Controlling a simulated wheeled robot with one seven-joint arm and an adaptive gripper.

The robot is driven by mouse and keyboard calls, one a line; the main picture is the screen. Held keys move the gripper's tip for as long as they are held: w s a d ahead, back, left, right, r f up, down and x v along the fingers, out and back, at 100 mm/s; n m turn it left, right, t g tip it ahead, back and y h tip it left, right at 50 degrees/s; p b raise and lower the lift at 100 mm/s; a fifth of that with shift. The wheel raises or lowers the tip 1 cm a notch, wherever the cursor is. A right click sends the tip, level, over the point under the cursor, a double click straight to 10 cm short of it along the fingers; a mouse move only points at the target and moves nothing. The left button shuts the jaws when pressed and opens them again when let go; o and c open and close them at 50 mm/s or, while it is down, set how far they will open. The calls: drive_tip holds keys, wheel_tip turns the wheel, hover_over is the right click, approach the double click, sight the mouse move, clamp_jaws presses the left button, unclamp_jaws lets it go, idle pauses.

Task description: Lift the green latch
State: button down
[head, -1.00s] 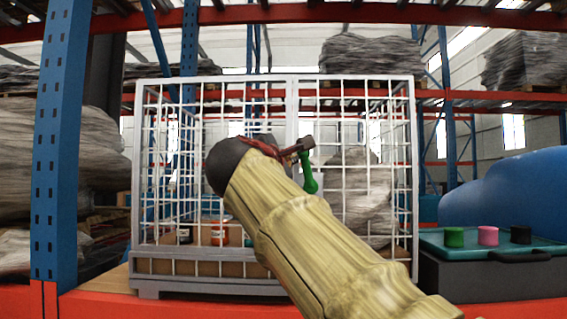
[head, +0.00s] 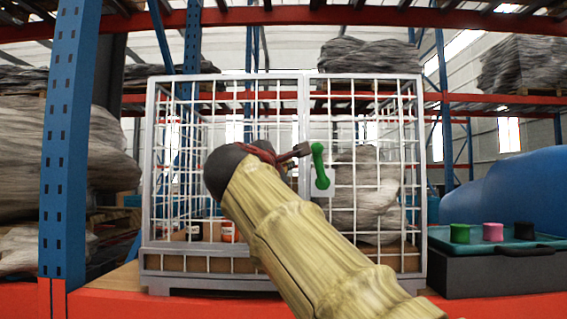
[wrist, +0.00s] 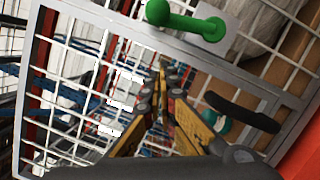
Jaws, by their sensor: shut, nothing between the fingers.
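The green latch (head: 320,166) is a short handle with rounded ends on the front of a white wire cage (head: 307,120), right of its middle post. In the head view it hangs nearly upright, its lower end slightly right. In the wrist view the latch (wrist: 186,21) is at the top, on a pale plate. My gripper (head: 303,150) is just left of the latch's upper end in the head view. In the wrist view my gripper (wrist: 167,72) is shut and empty, its fingertips below the latch in the picture. Contact with the latch cannot be told.
Inside the cage are small jars (head: 229,232) and a wrapped grey bundle (head: 365,195). At right, a dark case (head: 490,272) carries green, pink and black round pieces. A blue rack post (head: 68,140) stands at left. My arm hides part of the cage front.

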drive_tip(key=b+v, duration=0.2)
drive_tip(key=v, duration=0.7)
drive_tip(key=shift+s+d, duration=0.2)
drive_tip(key=shift+s, duration=0.25)
drive_tip(key=shift+s, duration=0.1)
